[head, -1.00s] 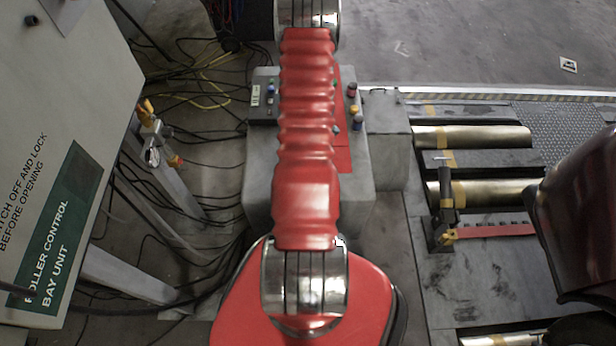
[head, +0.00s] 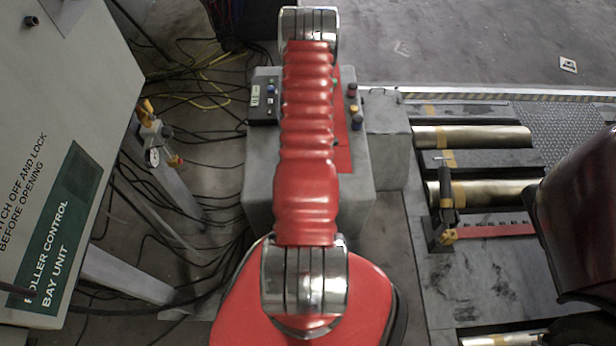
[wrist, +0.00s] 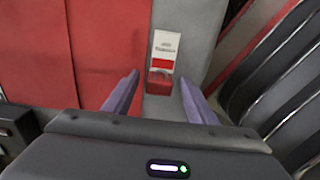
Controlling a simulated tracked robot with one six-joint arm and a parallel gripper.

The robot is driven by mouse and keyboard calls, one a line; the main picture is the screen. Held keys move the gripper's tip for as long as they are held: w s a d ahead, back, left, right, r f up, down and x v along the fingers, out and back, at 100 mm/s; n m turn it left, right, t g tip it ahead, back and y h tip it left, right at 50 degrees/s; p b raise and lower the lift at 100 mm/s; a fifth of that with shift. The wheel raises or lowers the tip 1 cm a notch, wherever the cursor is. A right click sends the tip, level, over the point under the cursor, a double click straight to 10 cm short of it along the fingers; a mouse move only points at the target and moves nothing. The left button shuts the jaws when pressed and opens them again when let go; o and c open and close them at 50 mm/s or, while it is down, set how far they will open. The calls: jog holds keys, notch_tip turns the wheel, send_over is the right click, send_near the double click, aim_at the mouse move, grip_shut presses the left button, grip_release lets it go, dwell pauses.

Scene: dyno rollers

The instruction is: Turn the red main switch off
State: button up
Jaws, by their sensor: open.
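The red switch (wrist: 158,82) shows in the wrist view, low on a grey face below a white and red label (wrist: 165,50). A lighter curved edge shows on its upper part; I cannot tell which position it is in. My gripper (wrist: 160,77) is open and empty, with one purple finger to each side of the switch in the picture. I cannot tell how far the fingertips are from it. In the head view my own red arm hides the middle of the grey console (head: 258,185), and neither the switch nor my gripper can be made out there.
A red panel (wrist: 105,45) lies left of the switch, and dark ribbed parts (wrist: 285,85) stand at the right. The head view shows a control cabinet (head: 60,120) at left, buttons (head: 355,110) on the console, loose cables, and metal rollers (head: 472,138) at right.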

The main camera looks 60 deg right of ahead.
jog(key=shift+c, duration=0.7)
jog(key=c, duration=1)
